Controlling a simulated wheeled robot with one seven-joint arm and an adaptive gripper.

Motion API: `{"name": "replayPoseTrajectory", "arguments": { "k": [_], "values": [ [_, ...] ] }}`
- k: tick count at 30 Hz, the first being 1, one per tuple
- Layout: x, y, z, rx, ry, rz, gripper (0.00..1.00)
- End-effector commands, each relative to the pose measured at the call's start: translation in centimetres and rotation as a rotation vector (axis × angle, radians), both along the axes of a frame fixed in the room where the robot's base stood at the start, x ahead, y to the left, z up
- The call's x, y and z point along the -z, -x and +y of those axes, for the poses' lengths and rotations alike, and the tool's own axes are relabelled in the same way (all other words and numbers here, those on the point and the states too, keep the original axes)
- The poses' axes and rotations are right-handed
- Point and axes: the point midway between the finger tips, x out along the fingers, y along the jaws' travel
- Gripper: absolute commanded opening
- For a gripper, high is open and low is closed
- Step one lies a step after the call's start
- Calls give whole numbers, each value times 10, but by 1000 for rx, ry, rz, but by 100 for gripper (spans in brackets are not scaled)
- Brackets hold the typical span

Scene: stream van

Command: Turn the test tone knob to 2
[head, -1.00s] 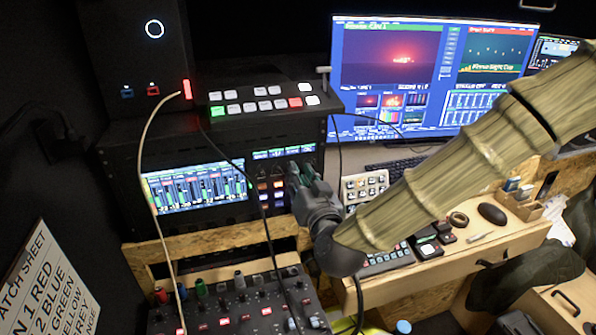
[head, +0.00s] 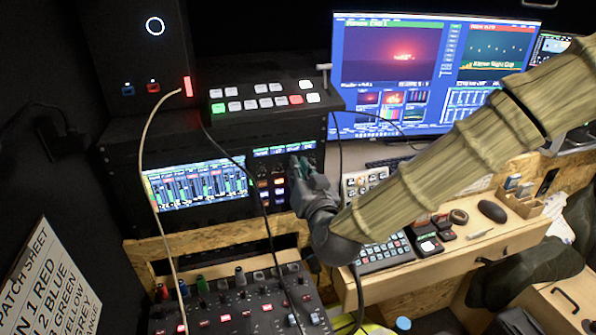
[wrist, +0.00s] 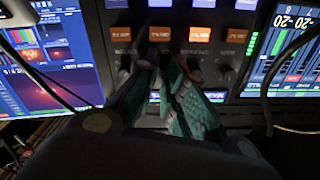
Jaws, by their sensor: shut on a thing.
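My gripper (head: 298,168) is at the right end of the black rack panel (head: 230,215), beside its columns of lit buttons. In the wrist view my gripper's teal-lined fingers (wrist: 174,68) point at the panel below a row of orange and white buttons (wrist: 160,33). The fingers are close together and shut on a small knob at the panel, taken to be the test tone knob. My fingers hide most of this knob, and its pointer and scale cannot be read. Other small dark knobs (wrist: 225,70) show beside the fingers.
A black cable (head: 258,190) hangs in front of the rack close to my gripper, and a pale cable (head: 149,190) hangs further left. A switcher panel (head: 265,98) sits above. A mixer with knobs (head: 235,305) lies below, and a desk (head: 480,240) stands right.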

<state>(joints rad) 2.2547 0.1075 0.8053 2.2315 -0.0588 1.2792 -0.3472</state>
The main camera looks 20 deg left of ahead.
Motion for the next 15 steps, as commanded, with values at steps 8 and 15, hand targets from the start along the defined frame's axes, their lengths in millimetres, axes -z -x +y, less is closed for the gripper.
{"name": "replayPoseTrajectory", "arguments": {
  "k": [8, 15],
  "values": [
    [0, 0, -1, 1, 106, -72, 0],
    [1, 0, 0, 0, 271, -184, 0]
  ]
}}
